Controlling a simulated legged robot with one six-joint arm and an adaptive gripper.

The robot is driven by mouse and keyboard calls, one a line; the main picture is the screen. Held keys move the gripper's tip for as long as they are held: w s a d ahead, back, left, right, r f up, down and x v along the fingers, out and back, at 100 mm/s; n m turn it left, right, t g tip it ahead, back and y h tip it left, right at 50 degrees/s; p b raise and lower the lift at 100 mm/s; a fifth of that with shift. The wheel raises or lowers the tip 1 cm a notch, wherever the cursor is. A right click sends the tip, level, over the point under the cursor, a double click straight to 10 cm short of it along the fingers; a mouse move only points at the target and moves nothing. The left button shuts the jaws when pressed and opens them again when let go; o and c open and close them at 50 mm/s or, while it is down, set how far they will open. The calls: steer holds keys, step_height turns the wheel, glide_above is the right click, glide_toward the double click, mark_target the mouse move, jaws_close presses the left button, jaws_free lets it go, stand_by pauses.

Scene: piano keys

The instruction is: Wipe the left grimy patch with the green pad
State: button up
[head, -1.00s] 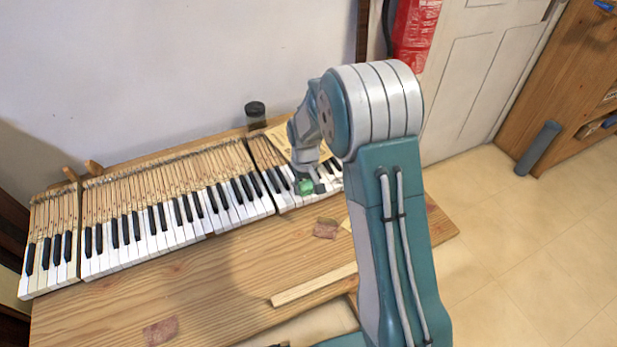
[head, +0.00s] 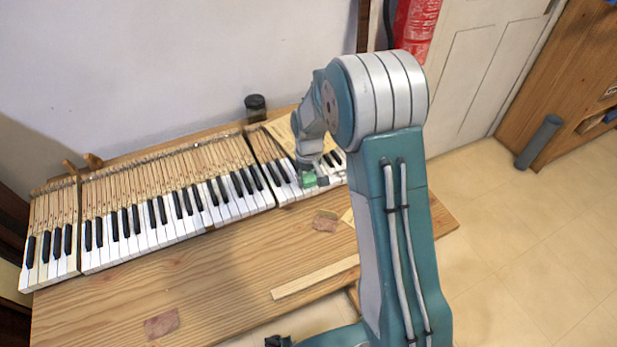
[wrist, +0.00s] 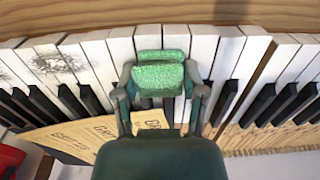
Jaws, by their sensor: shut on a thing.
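My gripper (wrist: 160,95) is shut on the green pad (wrist: 158,76), with a finger on each side of it. The pad is over the white keys near their front ends; I cannot tell whether it touches them. In the head view the pad (head: 309,180) is at the right-hand key section, partly behind my gripper (head: 316,176). A dark, scratchy grimy patch (wrist: 52,64) lies on white keys left of the pad in the wrist view, apart from it. My arm hides some keys in the head view.
A printed paper sheet (wrist: 85,137) lies across the keys beside my gripper. Black keys stand up around it. On the wooden table (head: 230,275) are reddish scraps (head: 161,324) and a wooden strip (head: 315,278). A dark jar (head: 255,108) stands behind the keys.

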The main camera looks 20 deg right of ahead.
steer(key=r, duration=0.3)
steer(key=shift+s+d+r, duration=0.1)
steer(key=shift+d, duration=0.15)
steer(key=shift+a+r, duration=0.2)
steer(key=shift+r, duration=0.75)
steer(key=shift+a+r, duration=0.15)
steer(key=shift+r, duration=0.8)
steer(key=shift+d+r, duration=0.2)
steer(key=shift+r, duration=0.3)
steer(key=shift+a, duration=0.1)
